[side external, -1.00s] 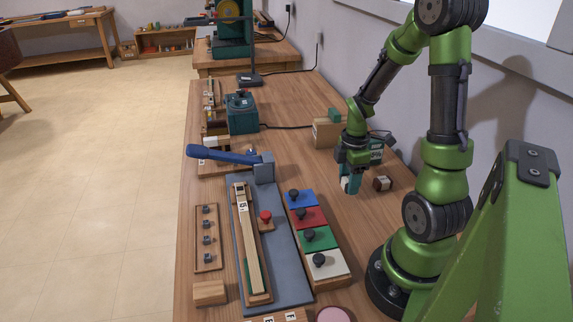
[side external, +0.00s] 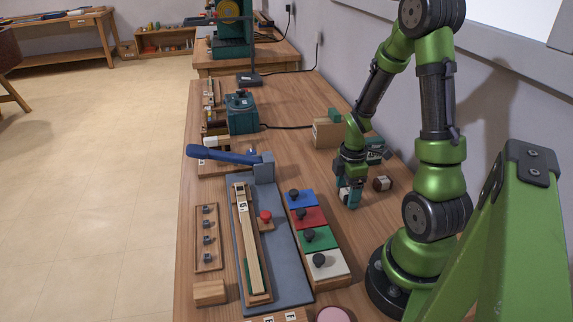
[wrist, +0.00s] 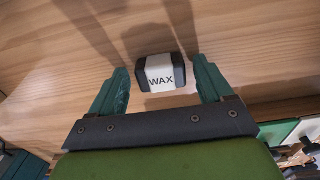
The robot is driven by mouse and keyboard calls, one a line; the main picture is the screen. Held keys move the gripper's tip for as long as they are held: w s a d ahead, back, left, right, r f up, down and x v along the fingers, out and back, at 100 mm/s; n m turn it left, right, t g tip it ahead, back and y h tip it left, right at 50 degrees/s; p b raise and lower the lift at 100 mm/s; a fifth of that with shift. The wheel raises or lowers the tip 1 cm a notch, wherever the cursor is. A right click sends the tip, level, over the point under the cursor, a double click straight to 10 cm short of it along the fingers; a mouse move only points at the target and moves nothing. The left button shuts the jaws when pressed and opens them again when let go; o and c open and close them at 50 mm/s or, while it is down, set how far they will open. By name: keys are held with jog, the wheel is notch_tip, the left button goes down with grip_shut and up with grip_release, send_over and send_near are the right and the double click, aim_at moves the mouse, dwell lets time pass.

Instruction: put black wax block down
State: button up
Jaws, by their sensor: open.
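The black wax block (wrist: 178,70) has a white band marked WAX. In the wrist view it lies on the wooden table, between the fingers of my gripper (wrist: 160,66). The fingers are open, with a gap on each side of the block. In the side view my gripper (side external: 349,194) points down low over the table, right of the coloured blocks, and its fingers mostly hide the black block.
A brown block with a pale band (side external: 382,183) sits just right of my gripper. A cardboard box (side external: 327,132) stands behind. Blue, red, green and white knobbed blocks (side external: 309,220) line a wooden tray to the left.

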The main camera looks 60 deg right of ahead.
aim_at(347, 191)
jog(key=shift+r, duration=0.15)
notch_tip(347, 191, up, 12)
jog(key=a+r+m+t, duration=0.2)
jog(key=a+r+m, duration=0.2)
jog(key=a, duration=0.3)
jog(key=w+a+r+m+t+y, duration=0.1)
jog(key=a+r+m+t, duration=0.1)
jog(key=a, duration=0.5)
jog(key=w+a+r+m+t+y, duration=0.1)
jog(key=a+r+m+t, duration=0.2)
jog(key=a+r+m, duration=0.2)
jog(key=a+m, duration=0.2)
jog(key=a, duration=0.1)
jog(key=shift+r, duration=0.35)
jog(key=shift+o, duration=0.3)
